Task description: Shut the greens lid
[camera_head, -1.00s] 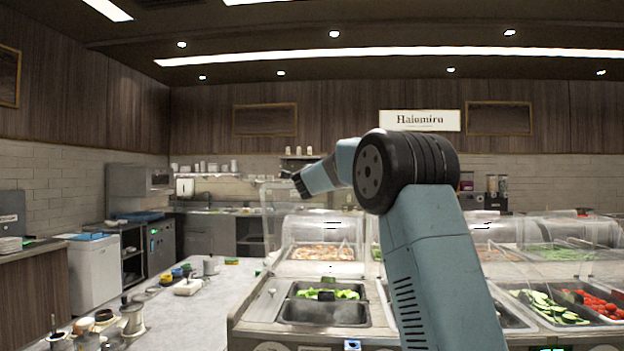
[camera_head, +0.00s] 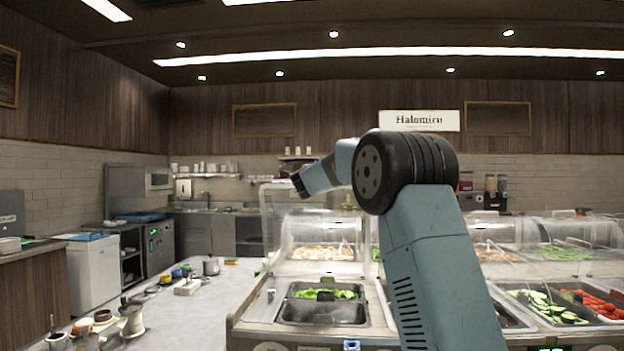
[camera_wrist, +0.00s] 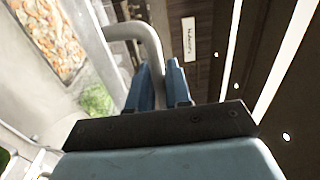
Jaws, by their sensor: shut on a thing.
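My gripper (camera_wrist: 168,88) has two blue fingers around a curved grey bar handle (camera_wrist: 148,38) in the wrist view, and it is shut on it. The handle appears to belong to the greens lid, a clear panel (camera_head: 271,206) standing raised to the left in the head view. My gripper also shows in the head view (camera_head: 297,184), high above the counter by the panel's upper part. The leafy greens (camera_head: 330,294) lie uncovered in a metal pan at the front left. Greens also show in the wrist view (camera_wrist: 97,100). My arm hides part of the counter.
A clear domed cover (camera_head: 321,228) stands over shredded food behind the greens. Pans of cucumber slices (camera_head: 548,306) and tomatoes (camera_head: 592,303) are at the right. A pale counter (camera_head: 200,305) at the left holds several small containers, with bare room at its middle.

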